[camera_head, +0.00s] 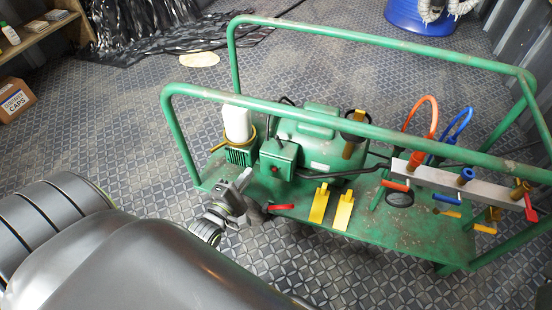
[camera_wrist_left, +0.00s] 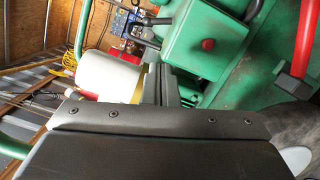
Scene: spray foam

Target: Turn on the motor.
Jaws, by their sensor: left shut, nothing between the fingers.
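The motor assembly on the green cart has a green control box (camera_head: 279,157) with a small red button (camera_head: 275,169) on its front. In the left wrist view the green box (camera_wrist_left: 200,70) fills the upper right, and its red button (camera_wrist_left: 208,44) sticks out. My left gripper (camera_head: 245,178) is shut and empty, just in front of and to the left of the box. Its shut fingers (camera_wrist_left: 165,85) show in the left wrist view, left of and below the button, apart from it. My right gripper is not in view.
A green rail (camera_head: 330,120) frames the cart above the motor tank (camera_head: 305,140). A white cylinder (camera_head: 237,123) stands left of the box. A red lever (camera_head: 281,206) and yellow pedals (camera_head: 342,212) lie at the front edge. Valves line a grey manifold (camera_head: 450,182) at right.

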